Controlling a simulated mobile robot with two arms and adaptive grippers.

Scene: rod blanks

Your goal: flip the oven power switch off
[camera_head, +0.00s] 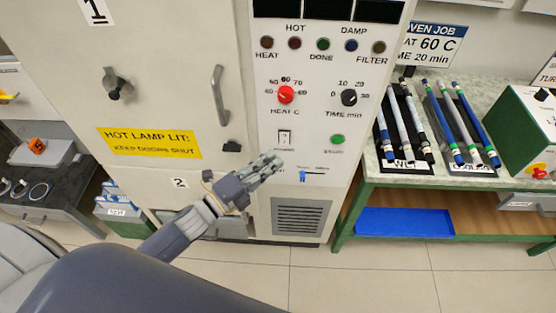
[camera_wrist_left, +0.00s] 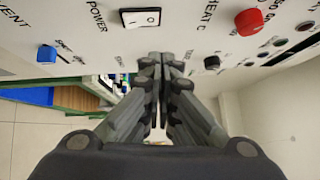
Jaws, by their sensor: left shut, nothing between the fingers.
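The oven power switch (camera_head: 284,137) is a small white rocker on the oven's control panel, below the red heat knob. It also shows in the left wrist view (camera_wrist_left: 141,17), with the word POWER beside it. My left gripper (camera_head: 276,160) is just below the switch in the head view, its fingers shut and empty. In the left wrist view the closed fingertips (camera_wrist_left: 160,60) are close to the switch, and I cannot tell whether they touch it. Which way the rocker is tipped is too small to tell. My right gripper is not in view.
A red heat knob (camera_head: 286,95), a black time knob (camera_head: 348,97), a green button (camera_head: 337,139) and a blue vent slider (camera_head: 302,175) surround the switch. A door handle (camera_head: 220,95) stands out at left. A bench with rod racks (camera_head: 408,165) is at right.

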